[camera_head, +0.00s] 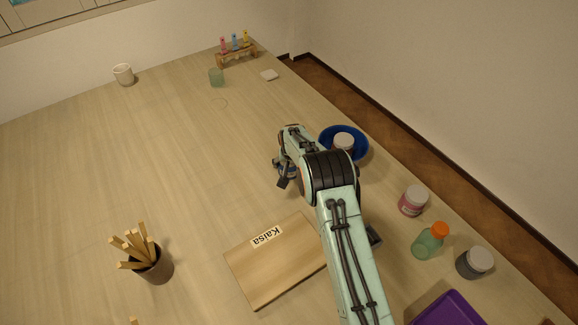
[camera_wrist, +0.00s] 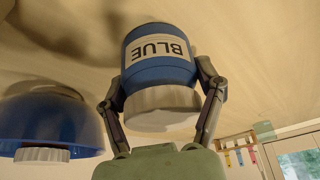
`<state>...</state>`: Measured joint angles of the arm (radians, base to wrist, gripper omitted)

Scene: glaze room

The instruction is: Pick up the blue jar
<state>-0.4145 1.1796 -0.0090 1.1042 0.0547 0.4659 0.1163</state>
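The blue jar (camera_wrist: 158,62) has a white lid and a label reading BLUE, upside down in the wrist view. It stands between the two fingers of my gripper (camera_wrist: 160,75), whose tips meet its sides with no clear gap. In the head view the blue jar (camera_head: 288,170) is mostly hidden by my gripper (camera_head: 282,172). The frames do not clearly show whether the jar touches the table.
A blue bowl (camera_head: 362,147) with a white-lidded jar (camera_head: 344,141) in it is close on the right. A pink jar (camera_head: 412,201), green bottle (camera_head: 427,243) and grey jar (camera_head: 473,264) line the right edge. A Kaisa board (camera_head: 270,270) lies in front.

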